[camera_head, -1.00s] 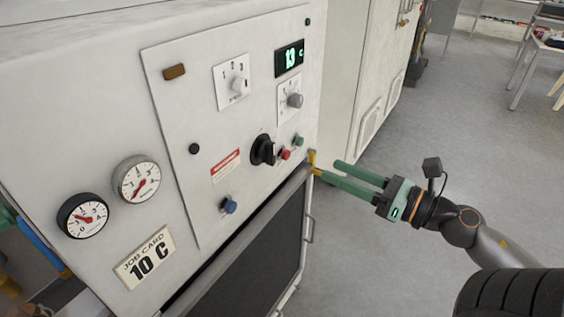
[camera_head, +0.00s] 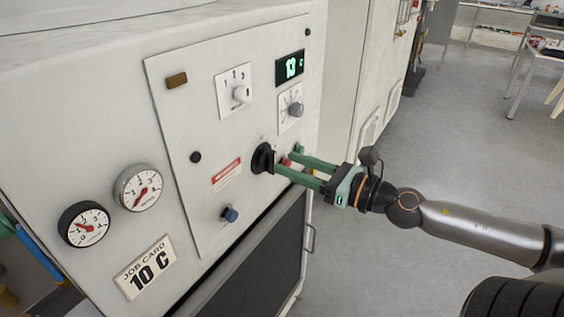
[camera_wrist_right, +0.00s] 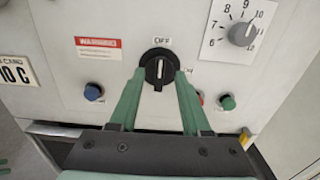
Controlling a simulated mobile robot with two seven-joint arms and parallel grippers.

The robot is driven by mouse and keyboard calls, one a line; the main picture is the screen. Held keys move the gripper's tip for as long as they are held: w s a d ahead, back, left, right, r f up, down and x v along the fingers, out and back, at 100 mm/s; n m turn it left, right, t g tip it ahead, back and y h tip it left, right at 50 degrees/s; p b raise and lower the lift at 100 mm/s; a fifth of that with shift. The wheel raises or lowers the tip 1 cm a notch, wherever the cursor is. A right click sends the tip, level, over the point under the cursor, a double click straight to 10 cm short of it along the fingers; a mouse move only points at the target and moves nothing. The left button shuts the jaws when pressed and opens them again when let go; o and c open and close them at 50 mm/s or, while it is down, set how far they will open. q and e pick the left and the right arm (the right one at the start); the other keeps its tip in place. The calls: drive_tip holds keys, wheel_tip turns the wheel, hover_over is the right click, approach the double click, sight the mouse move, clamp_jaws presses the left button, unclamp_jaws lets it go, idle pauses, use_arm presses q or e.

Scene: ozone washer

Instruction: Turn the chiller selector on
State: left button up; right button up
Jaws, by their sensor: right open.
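The chiller selector is a black rotary knob (camera_head: 261,158) on the white panel, partly hidden by my gripper in the head view. In the right wrist view the selector (camera_wrist_right: 158,66) has an upright white mark, with the label OFF above it. My right gripper (camera_head: 285,161) is open in front of the selector, its green fingers pointing at the panel. In the right wrist view the right gripper (camera_wrist_right: 160,76) has one fingertip on each side of the knob's lower part; I cannot tell whether they touch it. My left gripper is not in view.
A red button (camera_wrist_right: 199,98) and a green button (camera_wrist_right: 227,102) sit right of the selector, close to the right finger. A blue knob (camera_head: 229,214) is lower left. Open floor lies right.

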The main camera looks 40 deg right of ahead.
sight(275, 158)
drive_tip(key=shift+b+x, duration=0.5)
drive_tip(key=shift+x, duration=0.35)
drive_tip(key=shift+w+a+b, duration=0.2)
drive_tip(key=shift+w+b, duration=0.2)
drive_tip(key=shift+w, duration=0.25)
clamp_jaws()
